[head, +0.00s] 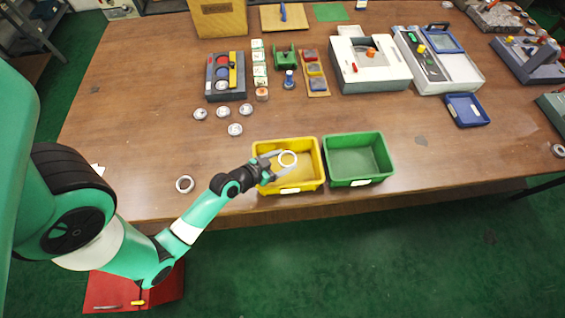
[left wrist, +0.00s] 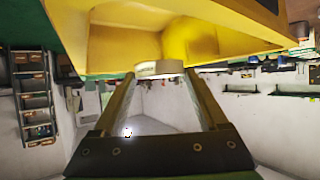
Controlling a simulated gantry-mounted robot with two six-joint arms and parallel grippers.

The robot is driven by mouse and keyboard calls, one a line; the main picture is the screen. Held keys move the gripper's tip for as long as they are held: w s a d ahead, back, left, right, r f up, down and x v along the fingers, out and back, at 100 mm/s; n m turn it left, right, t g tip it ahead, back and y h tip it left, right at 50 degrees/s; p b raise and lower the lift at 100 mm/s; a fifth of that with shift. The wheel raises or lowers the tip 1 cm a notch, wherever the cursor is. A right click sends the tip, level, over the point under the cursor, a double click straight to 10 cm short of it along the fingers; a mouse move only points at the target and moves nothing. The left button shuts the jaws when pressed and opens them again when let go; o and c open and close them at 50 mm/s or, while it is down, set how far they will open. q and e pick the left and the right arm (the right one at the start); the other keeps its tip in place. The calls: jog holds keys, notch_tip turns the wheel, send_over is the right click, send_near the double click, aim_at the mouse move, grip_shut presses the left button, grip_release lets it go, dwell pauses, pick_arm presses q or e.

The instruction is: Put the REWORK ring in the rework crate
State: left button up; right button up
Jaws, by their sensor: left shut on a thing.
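My left gripper (head: 276,168) is shut on a pale bearing ring (head: 288,158) and holds it over the yellow crate (head: 287,188). In the left wrist view the ring (left wrist: 160,69) sits between the fingertips, seen edge-on with a small dark mark on its side. The yellow crate (left wrist: 215,65) fills the top of that view. The green crate (head: 357,181) stands just right of the yellow one and looks empty. Both crates carry white labels too small to read. My right gripper is not in view.
Several small round parts (head: 235,129) lie near a dark tray (head: 226,88). White machines (head: 370,70) stand at the back right. The table right of the green crate is clear.

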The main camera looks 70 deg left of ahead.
pick_arm(q)
notch_tip(320, 180, down, 3)
jog(key=shift+r+b, duration=0.1)
jog(key=shift+b, duration=0.2)
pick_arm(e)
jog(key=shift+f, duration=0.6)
